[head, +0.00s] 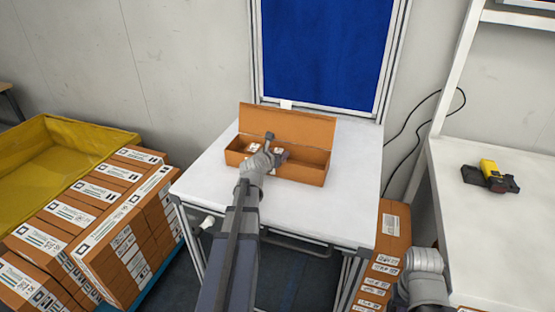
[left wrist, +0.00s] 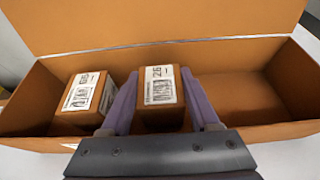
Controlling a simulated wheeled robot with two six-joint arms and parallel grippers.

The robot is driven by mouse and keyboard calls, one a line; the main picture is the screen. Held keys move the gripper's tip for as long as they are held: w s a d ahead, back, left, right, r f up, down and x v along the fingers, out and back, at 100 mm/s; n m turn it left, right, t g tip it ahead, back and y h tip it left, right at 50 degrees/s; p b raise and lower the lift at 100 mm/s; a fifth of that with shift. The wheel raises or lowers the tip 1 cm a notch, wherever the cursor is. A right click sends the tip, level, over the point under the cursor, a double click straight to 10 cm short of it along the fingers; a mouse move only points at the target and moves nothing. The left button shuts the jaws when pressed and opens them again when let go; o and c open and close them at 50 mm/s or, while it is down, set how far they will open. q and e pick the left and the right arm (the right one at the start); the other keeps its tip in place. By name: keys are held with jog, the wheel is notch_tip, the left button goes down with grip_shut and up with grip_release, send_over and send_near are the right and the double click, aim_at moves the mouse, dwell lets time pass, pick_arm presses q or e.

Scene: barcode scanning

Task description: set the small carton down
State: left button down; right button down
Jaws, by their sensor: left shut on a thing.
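A small brown carton (left wrist: 161,108) with a white label is between the two fingers of my left gripper (left wrist: 163,105), which is shut on it. In the head view the left gripper (head: 276,148) is over the open long brown box (head: 301,172) on the white table. The held carton is within the box walls, near the middle; I cannot tell whether it touches the floor. Another small labelled carton (left wrist: 88,98) sits in the box to its left. The box's right part is empty. My right arm shows at the lower right, but its gripper is out of view.
The white table (head: 350,190) is clear around the box. Stacked labelled cartons (head: 110,215) and a yellow bin (head: 60,140) stand at the left. More cartons (head: 390,240) stand right of the table. A yellow and black device (head: 490,175) lies on the right-hand bench.

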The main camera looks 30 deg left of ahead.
pick_arm(q)
jog(key=c, duration=0.6)
grip_release()
jog(key=shift+f, duration=0.1)
jog(key=o, duration=0.5)
jog(key=shift+r, duration=0.25)
jog(key=p+v, duration=0.5)
jog(key=v, duration=0.7)
jog(key=shift+f, duration=0.15)
